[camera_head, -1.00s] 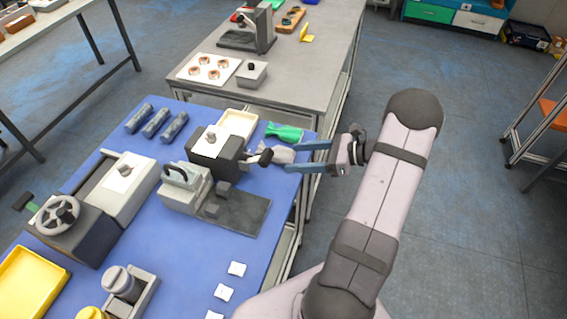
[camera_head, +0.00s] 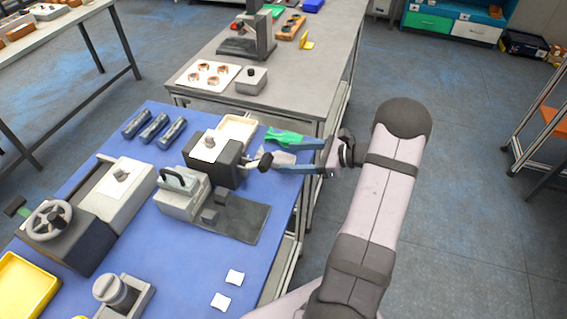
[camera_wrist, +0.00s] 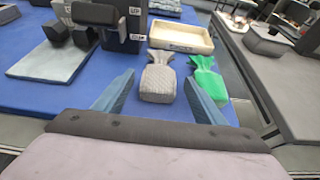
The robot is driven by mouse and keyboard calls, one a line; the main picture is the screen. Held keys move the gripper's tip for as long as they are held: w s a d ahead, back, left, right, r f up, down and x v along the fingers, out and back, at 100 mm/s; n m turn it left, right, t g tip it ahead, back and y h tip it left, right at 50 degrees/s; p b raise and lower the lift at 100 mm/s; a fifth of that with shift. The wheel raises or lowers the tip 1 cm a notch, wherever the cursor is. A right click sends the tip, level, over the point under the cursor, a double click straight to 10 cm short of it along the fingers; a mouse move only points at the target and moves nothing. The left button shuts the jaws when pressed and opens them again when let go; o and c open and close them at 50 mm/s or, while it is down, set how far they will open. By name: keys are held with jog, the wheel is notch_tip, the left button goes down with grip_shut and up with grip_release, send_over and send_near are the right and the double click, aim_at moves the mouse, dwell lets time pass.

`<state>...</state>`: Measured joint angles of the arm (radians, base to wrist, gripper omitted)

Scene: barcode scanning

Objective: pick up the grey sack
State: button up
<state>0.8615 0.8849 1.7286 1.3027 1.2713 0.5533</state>
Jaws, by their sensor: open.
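The grey sack (camera_wrist: 159,80) lies on the blue table, its tied neck pointing away from my gripper in the wrist view. In the head view the sack (camera_head: 277,157) shows only in part, between and behind the fingers. My gripper (camera_head: 271,157) is open, coming in from the right over the table edge. In the wrist view its two blue fingers (camera_wrist: 160,92) stand to the left and right of the sack, apart from each other. I cannot tell whether either finger touches it.
A green sack (camera_wrist: 207,78) lies just right of the grey one, close to the right finger. A cream tray (camera_wrist: 181,35) stands behind. A dark machine (camera_head: 213,160) is to the left, with a dark plate (camera_head: 240,222) nearer. Floor is open at right.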

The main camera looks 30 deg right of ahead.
aim_at(282, 157)
jog(key=shift+b+x, duration=0.55)
jog(key=shift+x, duration=1.3)
jog(key=shift+f, duration=0.1)
jog(key=c, duration=1.3)
jog(key=shift+o, duration=0.2)
notch_tip(282, 157, up, 10)
jog(key=p, duration=0.7)
jog(key=shift+p, duration=0.3)
